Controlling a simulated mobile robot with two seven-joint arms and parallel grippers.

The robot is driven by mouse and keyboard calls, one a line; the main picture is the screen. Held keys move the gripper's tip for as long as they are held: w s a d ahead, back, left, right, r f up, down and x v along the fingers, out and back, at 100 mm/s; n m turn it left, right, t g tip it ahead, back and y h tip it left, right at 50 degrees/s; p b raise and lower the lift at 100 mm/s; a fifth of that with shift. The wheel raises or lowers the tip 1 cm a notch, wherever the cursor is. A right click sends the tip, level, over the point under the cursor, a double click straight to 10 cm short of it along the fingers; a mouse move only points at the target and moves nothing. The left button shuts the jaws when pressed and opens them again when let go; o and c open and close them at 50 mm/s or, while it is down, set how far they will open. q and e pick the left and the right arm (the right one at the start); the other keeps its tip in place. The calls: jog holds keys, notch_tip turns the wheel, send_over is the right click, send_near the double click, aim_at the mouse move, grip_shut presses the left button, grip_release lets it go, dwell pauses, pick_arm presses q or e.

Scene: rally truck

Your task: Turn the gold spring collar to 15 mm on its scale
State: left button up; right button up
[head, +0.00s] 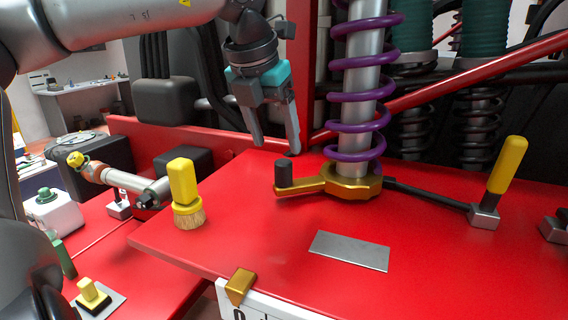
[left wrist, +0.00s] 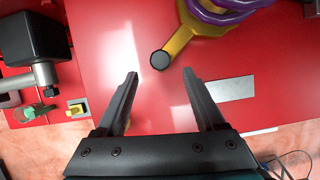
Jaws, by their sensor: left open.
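The gold spring collar (head: 352,183) sits at the foot of the purple spring (head: 358,88) on the red deck. Its gold arm reaches left and ends in an upright black knob (head: 284,174). In the left wrist view the collar's arm (left wrist: 178,42) and knob (left wrist: 160,60) show near the top. My left gripper (head: 276,150) is open and empty, pointing down above and behind the knob, apart from it. In the left wrist view its fingers (left wrist: 160,85) are spread, with the knob ahead of them. A white scale plate (head: 275,306) with a gold pointer (head: 240,286) is at the front edge, mostly cut off.
A yellow-handled brush (head: 183,190) stands left of the collar. A flat grey plate (head: 349,251) lies in front of it. A black bar runs right from the collar to a yellow-handled lever (head: 507,165). Red tubes and dark green shocks (head: 485,30) stand behind.

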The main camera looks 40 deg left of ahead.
aim_at(282, 162)
pick_arm(q)
jog(key=p+x, duration=0.1)
jog(key=x, duration=0.6)
jog(key=shift+w+f, duration=0.2)
grip_shut()
dwell(0.4)
dwell(0.8)
